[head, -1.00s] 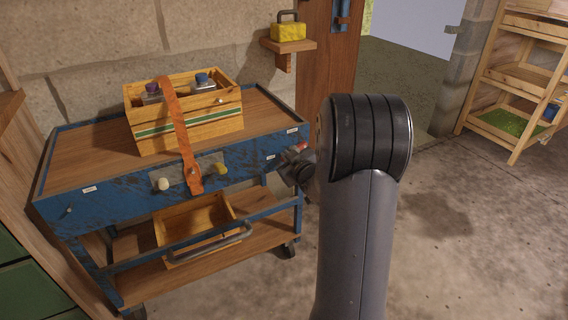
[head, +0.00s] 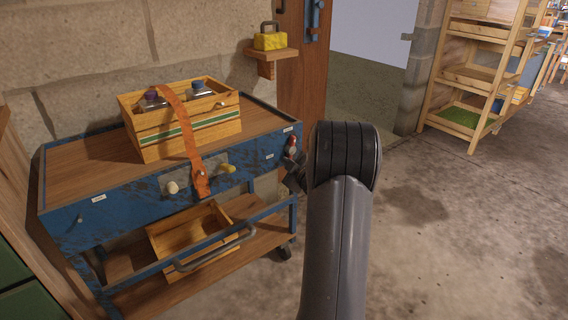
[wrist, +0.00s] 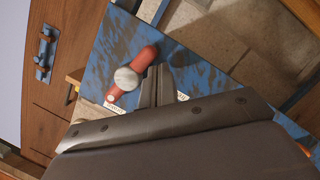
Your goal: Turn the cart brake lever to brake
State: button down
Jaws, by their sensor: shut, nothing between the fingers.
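The brake lever (head: 291,144) is a small red handle at the right end of the blue cart's (head: 125,197) front panel. In the wrist view the lever (wrist: 146,58) is a red bar with a round grey knob over its middle, slanting across the blue panel. In the head view my gripper (head: 294,178) is mostly hidden behind my arm, just below the lever.
A wooden crate (head: 190,135) with bottles and an orange strap (head: 188,135) stands on the cart. A drawer box (head: 195,235) sits beneath. A yellow padlock-shaped block (head: 270,41) rests on a wall shelf (head: 268,54). Floor to the right is clear, before a wooden rack (head: 470,85).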

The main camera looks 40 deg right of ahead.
jog(key=shift+d+f, duration=0.25)
jog(key=shift+f, duration=0.1)
dwell(0.3)
dwell(0.4)
